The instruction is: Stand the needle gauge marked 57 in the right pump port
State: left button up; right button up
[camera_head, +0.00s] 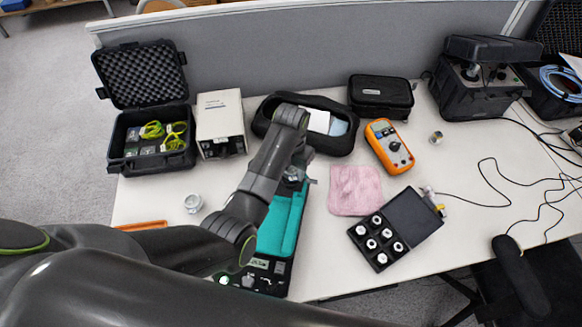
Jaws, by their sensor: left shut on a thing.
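My left arm comes in from the left, bends at the elbow and reaches over the middle of the table. My left gripper (298,177) is shut on a small grey thing above the far end of a teal-lined black case (278,222). The arm hides most of this thing, and I cannot tell whether it is a needle gauge or read a mark. The near end of the case has a dark panel (258,278) with small fittings and a green light, partly behind my arm. I cannot make out a right pump port. My right gripper is not in view.
A black box of white round pieces (356,232) lies open beside a pink cloth (356,190). An orange multimeter (377,131), a black pouch (262,128) and a white instrument (220,110) stand farther back. Table right is mostly clear, with cables.

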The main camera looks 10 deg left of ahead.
pick_arm(q)
jog(key=shift+f, duration=0.25)
dwell(0.4)
jog(key=o, duration=1.1)
jog(key=shift+o, duration=0.2)
notch_tip(320, 180, up, 9)
jog(key=shift+r+b, duration=0.15)
jog(key=shift+b, duration=0.25)
notch_tip(320, 180, up, 8)
jog(key=p, duration=0.8)
jog(key=shift+p, duration=0.35)
